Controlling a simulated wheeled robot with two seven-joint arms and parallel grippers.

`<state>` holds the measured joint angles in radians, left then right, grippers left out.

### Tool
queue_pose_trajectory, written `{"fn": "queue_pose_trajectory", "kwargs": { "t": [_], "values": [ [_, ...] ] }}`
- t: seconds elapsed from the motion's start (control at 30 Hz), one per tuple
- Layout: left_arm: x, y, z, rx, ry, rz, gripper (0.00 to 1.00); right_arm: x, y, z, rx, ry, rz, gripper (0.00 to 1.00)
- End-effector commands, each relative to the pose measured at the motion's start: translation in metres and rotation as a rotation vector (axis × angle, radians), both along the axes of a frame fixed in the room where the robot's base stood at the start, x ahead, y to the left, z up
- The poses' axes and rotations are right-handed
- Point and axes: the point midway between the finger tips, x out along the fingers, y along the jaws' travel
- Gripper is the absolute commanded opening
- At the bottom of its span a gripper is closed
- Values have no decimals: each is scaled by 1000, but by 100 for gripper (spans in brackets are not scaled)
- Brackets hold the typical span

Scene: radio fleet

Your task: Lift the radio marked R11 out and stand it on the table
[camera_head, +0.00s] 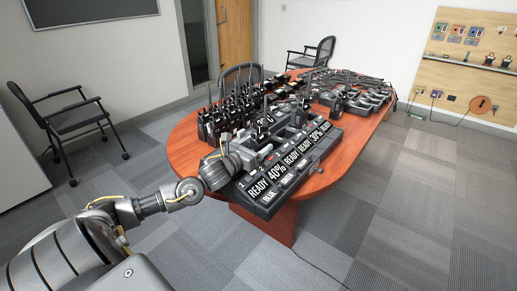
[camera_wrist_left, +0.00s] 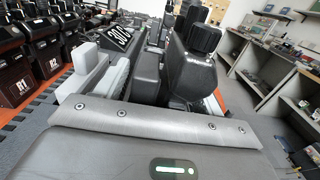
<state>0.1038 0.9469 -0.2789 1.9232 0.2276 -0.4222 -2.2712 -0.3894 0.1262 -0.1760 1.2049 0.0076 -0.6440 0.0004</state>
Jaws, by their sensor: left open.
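The nearest radio (camera_wrist_left: 18,82) has a label that looks like R1 or R11; I cannot tell which. The one beside it (camera_wrist_left: 52,62) has a label ending in 2. The rack of radios (camera_head: 228,118) also shows in the head view, too small to read. My left gripper (camera_head: 250,145) is open, low over the near chargers on the table, to the near right of that rack. My right gripper is not in view.
The red-brown table (camera_head: 186,145) carries a long black charger (camera_head: 290,168) with READY and percent readouts at its near edge. More dark equipment (camera_head: 350,88) fills the far end. Bare tabletop shows at the left. Chairs (camera_head: 72,118) stand away from the table.

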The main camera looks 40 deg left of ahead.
Motion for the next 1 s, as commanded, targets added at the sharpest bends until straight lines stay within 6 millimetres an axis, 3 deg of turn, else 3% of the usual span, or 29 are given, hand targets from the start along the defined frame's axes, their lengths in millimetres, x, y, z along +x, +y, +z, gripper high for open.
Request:
{"fn": "queue_pose_trajectory", "kwargs": {
  "t": [0.33, 0.8, 1.0],
  "values": [
    [8, 0, 0, 0, 1, 0, 67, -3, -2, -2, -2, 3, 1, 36],
    [8, 0, 1, 0, -3, 0, 7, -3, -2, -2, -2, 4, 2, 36],
    [8, 0, 1, 0, -2, 0, 7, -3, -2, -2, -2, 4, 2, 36]
  ]
}}
